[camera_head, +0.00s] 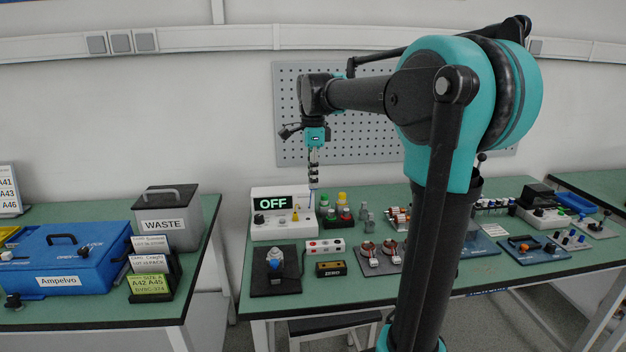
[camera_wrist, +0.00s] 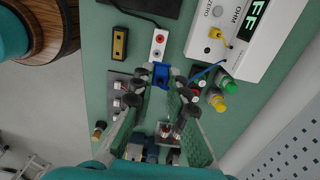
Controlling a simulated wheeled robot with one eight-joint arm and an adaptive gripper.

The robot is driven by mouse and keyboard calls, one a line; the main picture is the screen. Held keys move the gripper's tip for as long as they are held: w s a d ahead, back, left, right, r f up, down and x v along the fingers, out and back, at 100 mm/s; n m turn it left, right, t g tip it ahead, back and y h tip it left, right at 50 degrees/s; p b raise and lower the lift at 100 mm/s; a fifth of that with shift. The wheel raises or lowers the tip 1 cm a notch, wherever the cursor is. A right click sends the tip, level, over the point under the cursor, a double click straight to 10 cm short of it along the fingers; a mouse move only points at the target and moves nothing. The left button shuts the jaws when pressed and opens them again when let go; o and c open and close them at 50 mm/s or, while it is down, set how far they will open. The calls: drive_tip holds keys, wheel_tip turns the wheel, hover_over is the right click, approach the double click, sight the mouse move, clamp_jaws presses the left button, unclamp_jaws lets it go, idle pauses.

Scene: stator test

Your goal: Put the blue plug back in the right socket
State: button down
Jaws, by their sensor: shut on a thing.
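My gripper (camera_wrist: 160,86) is shut on the blue plug (camera_wrist: 161,74), which sits between its fingertips in the wrist view. A thin blue cable (camera_wrist: 207,72) runs from near the plug toward the white meter. In the head view my gripper (camera_head: 313,180) points down, high above the bench near the meter. The white meter (camera_head: 264,230) shows OFF, and a yellow plug (camera_wrist: 216,33) is in its front. A small white socket block (camera_wrist: 157,55) with a few round sockets lies just beyond the plug in the wrist view; it also shows in the head view (camera_head: 325,252).
A black and yellow ZERO box (camera_head: 331,268) lies in front of the socket block. A dark stand (camera_head: 275,283) is to its left. Capped green, yellow and red parts (camera_head: 342,212) stand right of the meter. Dark plates with coils (camera_head: 378,266) are farther right.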

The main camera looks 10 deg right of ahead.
drive_tip(key=shift+w, duration=0.1)
drive_tip(key=w, duration=1.2)
drive_tip(key=shift+w, duration=0.15)
drive_tip(key=shift+a+f, duration=0.1)
drive_tip(key=shift+f, duration=0.05)
drive_tip(key=shift+f, duration=7.9)
drive_tip(key=shift+f, duration=1.15)
drive_tip(key=c, duration=1.4)
unclamp_jaws()
